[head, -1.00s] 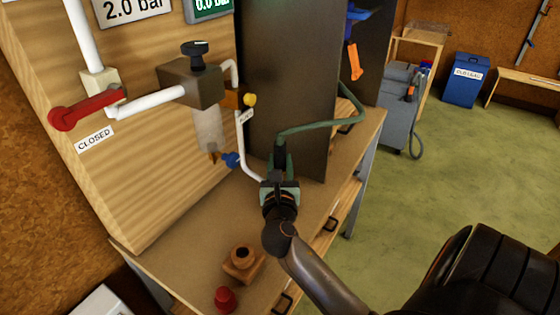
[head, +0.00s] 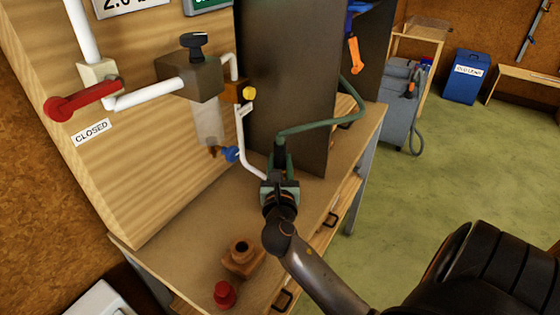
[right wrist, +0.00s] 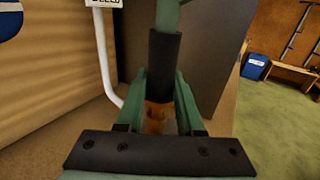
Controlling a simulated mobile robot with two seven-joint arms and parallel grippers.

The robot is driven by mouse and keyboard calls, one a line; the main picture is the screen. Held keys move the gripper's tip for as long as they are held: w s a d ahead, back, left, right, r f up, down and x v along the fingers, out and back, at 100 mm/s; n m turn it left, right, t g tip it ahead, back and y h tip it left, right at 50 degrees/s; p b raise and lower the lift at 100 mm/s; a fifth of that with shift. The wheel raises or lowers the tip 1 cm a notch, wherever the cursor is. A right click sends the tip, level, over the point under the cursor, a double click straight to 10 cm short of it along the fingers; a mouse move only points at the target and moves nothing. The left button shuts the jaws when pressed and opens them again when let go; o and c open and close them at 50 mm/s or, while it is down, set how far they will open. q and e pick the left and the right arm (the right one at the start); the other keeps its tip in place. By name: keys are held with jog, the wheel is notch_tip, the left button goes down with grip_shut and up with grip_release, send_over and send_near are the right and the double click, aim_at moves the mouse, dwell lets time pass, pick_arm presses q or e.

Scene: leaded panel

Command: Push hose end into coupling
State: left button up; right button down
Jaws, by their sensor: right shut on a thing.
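The green hose (head: 318,125) comes round the dark upright panel and bends down to my right gripper (head: 280,172). My right gripper is shut on the hose end, above the bench. In the right wrist view, the hose end has a black sleeve (right wrist: 164,60), with an orange-brown part (right wrist: 157,117) below it between the green fingers (right wrist: 160,105). I cannot tell whether that part belongs to the hose end or to a coupling. My left gripper is not in view.
A white pipe (head: 246,145) runs down close left of my right gripper. The dark panel (head: 288,80) stands just behind it. A brown block with a round collar (head: 242,260) and a red cap (head: 225,294) are on the bench (head: 190,235) in front. Bare bench lies left.

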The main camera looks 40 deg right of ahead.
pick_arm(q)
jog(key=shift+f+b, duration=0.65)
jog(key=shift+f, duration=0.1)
pick_arm(e)
jog(key=shift+f, duration=1.2)
jog(key=shift+c, duration=2.3)
grip_release()
